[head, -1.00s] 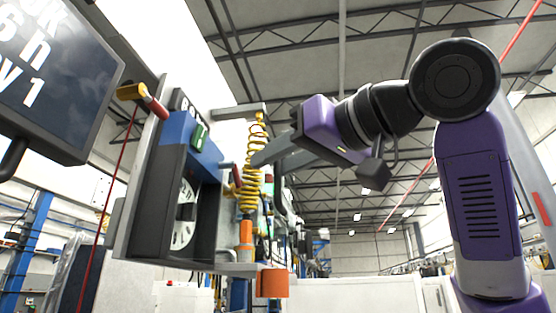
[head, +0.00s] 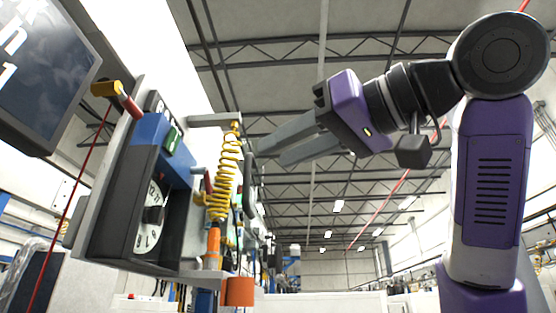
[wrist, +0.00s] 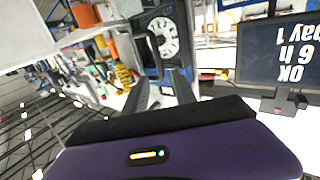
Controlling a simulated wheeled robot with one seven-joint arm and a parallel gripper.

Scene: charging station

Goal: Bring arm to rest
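My purple and black arm (head: 495,190) rises at the right in the head view and bends left at its top. My gripper (head: 272,152) hangs in the air right of the charging station, fingers pointing left and slightly down. Its two grey fingers stand apart with nothing between them. In the wrist view the fingers (wrist: 160,84) also show apart, in front of the station. The blue and dark grey station (head: 118,205) carries a white dial (head: 148,218), which also shows in the wrist view (wrist: 162,38). The gripper appears clear of the station.
A yellow coiled cable (head: 225,175) hangs beside the station, near the fingers in the picture. An orange cylinder (head: 238,291) sits below it. A screen (head: 40,65) is at the upper left. A red and yellow handle (head: 118,97) sticks out at the station's top.

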